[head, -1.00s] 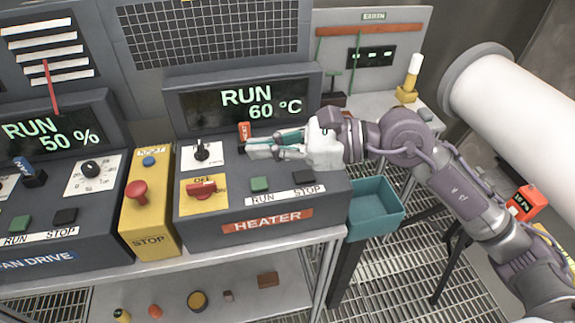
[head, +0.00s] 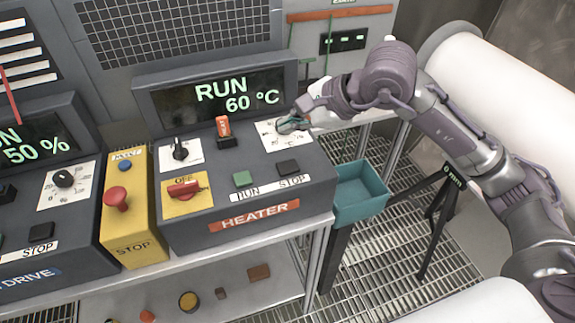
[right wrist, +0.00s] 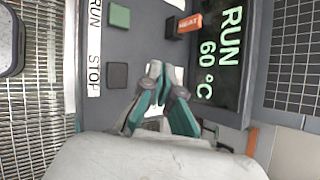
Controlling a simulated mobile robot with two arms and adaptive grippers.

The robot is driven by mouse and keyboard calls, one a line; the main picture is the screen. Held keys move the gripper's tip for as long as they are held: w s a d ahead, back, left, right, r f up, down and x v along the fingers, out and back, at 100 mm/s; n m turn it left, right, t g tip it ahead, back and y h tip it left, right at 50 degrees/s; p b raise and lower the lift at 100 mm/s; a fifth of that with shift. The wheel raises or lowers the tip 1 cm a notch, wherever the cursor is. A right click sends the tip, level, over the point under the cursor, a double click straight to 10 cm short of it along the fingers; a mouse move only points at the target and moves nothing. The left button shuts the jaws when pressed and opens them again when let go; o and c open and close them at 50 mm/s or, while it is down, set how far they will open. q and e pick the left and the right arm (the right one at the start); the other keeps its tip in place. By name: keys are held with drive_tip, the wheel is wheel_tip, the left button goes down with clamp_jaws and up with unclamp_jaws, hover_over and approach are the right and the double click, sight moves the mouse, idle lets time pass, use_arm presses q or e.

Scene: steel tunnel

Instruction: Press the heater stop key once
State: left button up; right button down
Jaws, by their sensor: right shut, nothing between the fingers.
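The heater panel (head: 198,233) is a dark grey sloped console whose display (head: 222,95) reads RUN 60 °C. Its black stop key (head: 288,167) sits above the STOP label, right of the green run key (head: 243,178). In the right wrist view the stop key (right wrist: 117,75) shows clear and uncovered, left of the fingers. My right gripper (head: 284,127) is shut and empty, over the white dial plate (head: 268,133) behind the stop key. In the right wrist view its fingertips (right wrist: 165,72) are apart from the key. My left gripper is not in view.
An orange-red heater switch (head: 222,126), a black selector knob (head: 180,150) and a red OFF switch (head: 184,189) share the panel. A yellow box with a red stop button (head: 117,198) stands left. A teal bin (head: 360,191) hangs at right.

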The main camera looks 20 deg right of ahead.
drive_tip(key=b, duration=0.4)
approach(282, 164)
drive_tip(key=w+a+f, duration=0.1)
drive_tip(key=w, duration=0.1)
drive_tip(key=w+a+f, duration=0.1)
drive_tip(key=a, duration=0.1)
drive_tip(key=shift+w+a+f, duration=0.2)
drive_tip(key=shift+w+a, duration=0.1)
drive_tip(key=shift+w, duration=0.1)
drive_tip(key=shift+f+b, duration=0.35)
drive_tip(key=shift+b, duration=0.15)
drive_tip(key=shift+f+b, duration=0.4)
drive_tip(key=shift+b, duration=0.3)
drive_tip(key=shift+f+b, duration=0.5)
drive_tip(key=shift+b, duration=0.1)
idle(0.6)
drive_tip(key=shift+r, duration=0.1)
drive_tip(key=shift+r+p, duration=0.35)
drive_tip(key=shift+r, duration=0.5)
